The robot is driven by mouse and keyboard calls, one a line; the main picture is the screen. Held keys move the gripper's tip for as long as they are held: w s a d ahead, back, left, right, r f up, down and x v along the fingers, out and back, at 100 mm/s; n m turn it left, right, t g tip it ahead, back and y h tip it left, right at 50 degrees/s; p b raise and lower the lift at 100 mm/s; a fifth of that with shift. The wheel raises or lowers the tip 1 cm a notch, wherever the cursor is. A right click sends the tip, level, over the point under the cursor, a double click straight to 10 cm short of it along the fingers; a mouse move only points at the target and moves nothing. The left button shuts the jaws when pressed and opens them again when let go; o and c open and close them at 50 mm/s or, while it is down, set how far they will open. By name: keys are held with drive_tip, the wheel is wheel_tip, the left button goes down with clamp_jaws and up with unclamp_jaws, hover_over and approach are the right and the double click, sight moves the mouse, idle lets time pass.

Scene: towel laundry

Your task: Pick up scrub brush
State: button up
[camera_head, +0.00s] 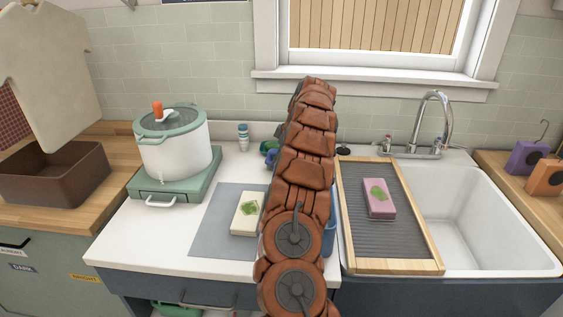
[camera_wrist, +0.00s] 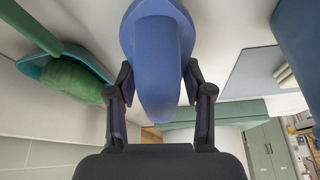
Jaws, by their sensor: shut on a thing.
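The scrub brush (camera_wrist: 158,50) shows in the wrist view as a smooth blue rounded body. Its bristles are not visible. My gripper (camera_wrist: 162,92) is shut on it, with one dark finger on each side. In the head view my brown arm reaches over the white counter and hides the gripper and most of the brush.
A green sponge-like thing (camera_wrist: 72,82) in a teal holder is close by on the left in the wrist view.

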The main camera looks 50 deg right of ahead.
drive_tip(key=shift+c, duration=0.2)
drive_tip(key=shift+d+r+b, duration=0.1)
drive_tip(key=shift+r+b, duration=0.4)
drive_tip(key=shift+r, duration=1.75)
wheel_tip(320, 180, up, 2)
drive_tip(key=shift+r, duration=0.25)
drive_tip(key=shift+r+p, duration=0.95)
drive_tip(key=shift+r, duration=0.6)
